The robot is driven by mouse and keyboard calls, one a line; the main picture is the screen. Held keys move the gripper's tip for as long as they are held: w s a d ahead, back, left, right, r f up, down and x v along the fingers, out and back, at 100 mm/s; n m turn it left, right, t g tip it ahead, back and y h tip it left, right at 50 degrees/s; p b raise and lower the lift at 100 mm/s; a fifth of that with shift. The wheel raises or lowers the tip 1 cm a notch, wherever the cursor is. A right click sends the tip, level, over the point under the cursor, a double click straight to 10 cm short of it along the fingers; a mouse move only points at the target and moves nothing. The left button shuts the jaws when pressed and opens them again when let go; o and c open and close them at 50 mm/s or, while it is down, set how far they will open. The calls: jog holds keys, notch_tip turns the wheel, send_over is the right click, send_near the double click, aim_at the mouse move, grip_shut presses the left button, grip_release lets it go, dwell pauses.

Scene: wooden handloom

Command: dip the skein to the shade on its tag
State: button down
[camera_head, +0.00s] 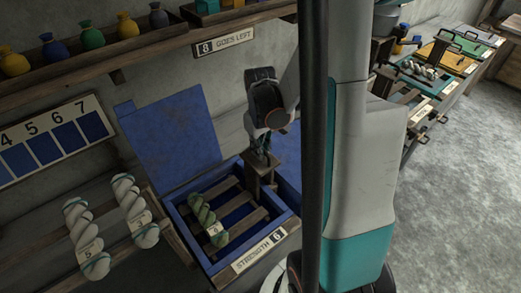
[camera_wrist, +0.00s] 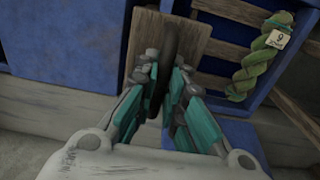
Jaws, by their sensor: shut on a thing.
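The green twisted skein (camera_head: 205,218) lies on the wooden slats of the blue vat (camera_head: 205,258), whose lid (camera_head: 172,138) stands open. The skein's tag looks like a 9 in the wrist view (camera_wrist: 252,62). The vat's front plate (camera_head: 259,250) reads STRENGTH 6. A wooden block (camera_head: 261,177) stands at the vat's right side. My gripper (camera_head: 262,157) is above this block. In the wrist view my gripper (camera_wrist: 166,85) is shut on a dark curved handle (camera_wrist: 182,42) in front of the block.
A shade card (camera_head: 55,140) with blue swatches numbered 4 to 7 hangs at left. Two pale skeins (camera_head: 78,238) (camera_head: 135,210) lie on a rack below it. A sign (camera_head: 226,42) reads 8 GOES LEFT. More vats (camera_head: 455,60) stand at right.

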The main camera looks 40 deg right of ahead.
jog(key=shift+r+p, duration=1.55)
jog(key=shift+r, duration=0.9)
jog(key=shift+c, duration=2)
grip_release()
notch_tip(320, 180, up, 7)
jog(key=p, duration=0.5)
